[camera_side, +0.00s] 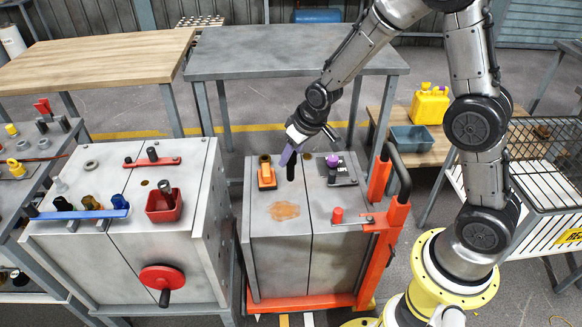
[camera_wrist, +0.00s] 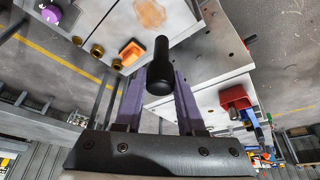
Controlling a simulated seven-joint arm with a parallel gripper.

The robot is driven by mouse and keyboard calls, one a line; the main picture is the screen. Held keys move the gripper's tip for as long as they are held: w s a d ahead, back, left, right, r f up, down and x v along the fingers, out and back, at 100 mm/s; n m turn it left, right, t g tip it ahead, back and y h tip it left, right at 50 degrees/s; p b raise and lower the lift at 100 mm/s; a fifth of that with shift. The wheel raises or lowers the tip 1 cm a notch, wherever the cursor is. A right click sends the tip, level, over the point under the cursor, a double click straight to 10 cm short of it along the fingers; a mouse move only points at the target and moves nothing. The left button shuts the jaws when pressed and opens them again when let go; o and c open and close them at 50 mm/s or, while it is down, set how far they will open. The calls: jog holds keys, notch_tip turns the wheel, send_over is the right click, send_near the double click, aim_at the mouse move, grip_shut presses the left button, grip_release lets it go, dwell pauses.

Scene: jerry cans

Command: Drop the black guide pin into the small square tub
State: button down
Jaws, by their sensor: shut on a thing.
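The black guide pin (camera_side: 290,172) hangs below my gripper (camera_side: 287,158) in the side view, above the right grey cabinet. In the wrist view the black pin (camera_wrist: 160,68) sits between the purple fingers of my gripper (camera_wrist: 159,92), which are shut on it. A small square red tub (camera_side: 163,208) stands on the left grey cabinet, to the left of my gripper, with a dark-topped piece in or behind it. The red tub (camera_wrist: 236,96) also shows at the right in the wrist view.
An orange block (camera_side: 266,172) and a purple-knobbed part (camera_side: 334,163) stand on the right cabinet (camera_side: 270,245). A red bar with a black knob (camera_side: 152,157) and a blue bar (camera_side: 85,213) lie near the red tub. A gap separates the cabinets. A blue-grey bin (camera_side: 411,138) stands at right.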

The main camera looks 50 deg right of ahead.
jog(key=shift+s, duration=0.1)
dwell(0.3)
jog(key=shift+s, duration=0.1)
jog(key=shift+r+n, duration=0.1)
jog(key=shift+n, duration=0.2)
jog(key=w+a+r+n+g+y, duration=0.1)
jog(key=w+a+r+n, duration=0.2)
jog(key=a+r, duration=0.5)
jog(key=w+a+r+n+y, duration=0.2)
jog(key=a+r+n, duration=0.2)
jog(key=a, duration=0.8)
jog(key=w+a+f, duration=0.6)
jog(key=w+f, duration=0.6)
jog(key=w, duration=0.1)
jog(key=shift+f, duration=0.35)
jog(key=shift+a+f, duration=0.1)
jog(key=shift+f, duration=0.15)
